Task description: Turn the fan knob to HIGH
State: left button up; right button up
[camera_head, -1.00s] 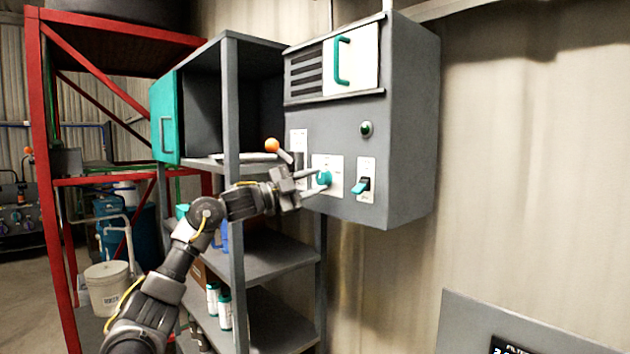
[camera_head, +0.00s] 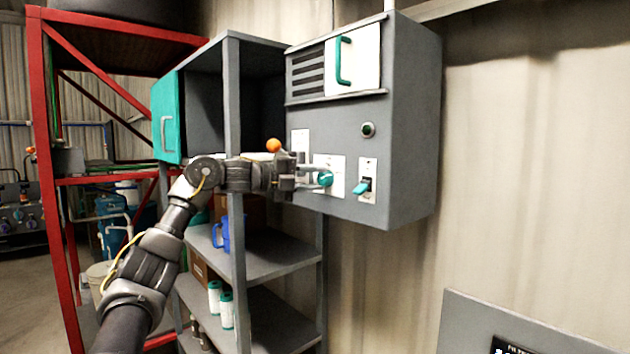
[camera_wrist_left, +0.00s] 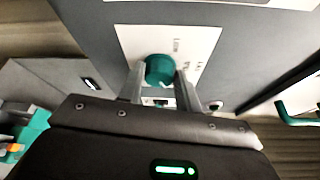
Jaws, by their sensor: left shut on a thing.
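The teal fan knob (camera_head: 325,179) sits on a white label plate (camera_head: 337,163) on the front of the grey control box (camera_head: 405,120). My left gripper (camera_head: 312,176) reaches it from the left, its two fingers on either side of the knob. In the left wrist view the knob (camera_wrist_left: 159,70) is between the fingertips (camera_wrist_left: 160,80), and the gripper is shut on it. Small print shows on the plate beside the knob, too blurred to read in full. My right gripper is not in view.
A teal-handled switch (camera_head: 362,187) is right of the knob, below a green lamp (camera_head: 368,129). An orange ball-ended lever (camera_head: 273,145) stands just above my left gripper. A grey shelf (camera_head: 270,258) with bottles is below.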

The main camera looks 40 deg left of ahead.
pick_arm(q)
jog(key=shift+m, duration=0.3)
dwell(0.4)
jog(key=o, duration=1)
jog(key=shift+c, duration=0.2)
jog(key=shift+s, duration=0.1)
jog(key=b+v, duration=0.2)
jog(key=v, duration=0.8)
jog(key=shift+s+r+b, duration=0.2)
jog(key=shift+b, duration=0.2)
jog(key=shift+a, duration=0.15)
